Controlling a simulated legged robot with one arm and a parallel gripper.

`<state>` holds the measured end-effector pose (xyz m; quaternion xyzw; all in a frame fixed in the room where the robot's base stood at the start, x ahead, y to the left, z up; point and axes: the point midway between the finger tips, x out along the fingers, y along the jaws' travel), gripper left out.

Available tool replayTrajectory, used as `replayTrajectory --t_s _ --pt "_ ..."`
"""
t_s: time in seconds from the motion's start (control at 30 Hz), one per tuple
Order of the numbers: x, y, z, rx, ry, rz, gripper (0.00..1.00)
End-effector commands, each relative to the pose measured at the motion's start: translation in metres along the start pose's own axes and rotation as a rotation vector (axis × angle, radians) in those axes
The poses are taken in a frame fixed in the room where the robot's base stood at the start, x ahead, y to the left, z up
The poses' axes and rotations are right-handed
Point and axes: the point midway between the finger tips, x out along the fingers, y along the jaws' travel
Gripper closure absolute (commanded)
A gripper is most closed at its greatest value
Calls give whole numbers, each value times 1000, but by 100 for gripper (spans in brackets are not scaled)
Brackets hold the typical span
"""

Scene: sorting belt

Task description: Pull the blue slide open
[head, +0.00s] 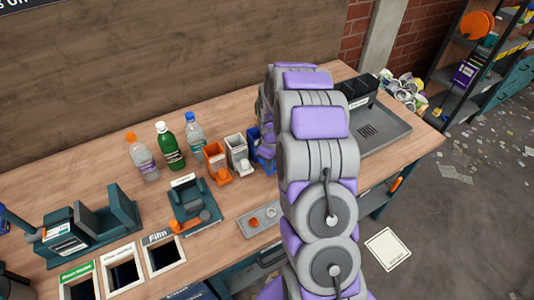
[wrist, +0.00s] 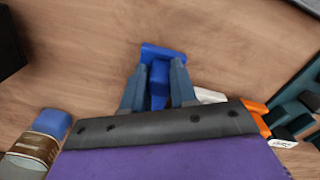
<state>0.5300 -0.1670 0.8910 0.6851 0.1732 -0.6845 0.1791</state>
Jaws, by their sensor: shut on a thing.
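The blue slide (wrist: 162,54) is in the middle of the wrist view, over the wooden table. My gripper (wrist: 159,72) has its two grey-blue fingers on either side of the slide's narrow blue part and is shut on it. In the head view the blue unit (head: 254,136) stands at the right end of a row of small boxes, mostly hidden behind my arm. My gripper is hidden in that view. How far the slide is out cannot be told.
A white box (head: 236,147) and an orange box (head: 214,153) stand left of the blue unit. Several bottles (head: 170,148) stand farther left. A grey tray (head: 385,138) lies at the right. A small tray (head: 247,227) is near the front edge.

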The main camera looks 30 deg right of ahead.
Motion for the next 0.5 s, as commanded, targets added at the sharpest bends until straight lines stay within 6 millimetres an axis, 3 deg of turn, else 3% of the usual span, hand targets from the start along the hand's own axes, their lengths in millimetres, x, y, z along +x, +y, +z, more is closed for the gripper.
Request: replayTrajectory --t_s 0.13,0.47,0.5 --pt "-2 -7 14 0 -2 -2 100" --pt "0 -9 18 -1 -2 -2 100" --pt "0 -9 18 -1 -3 -2 69"
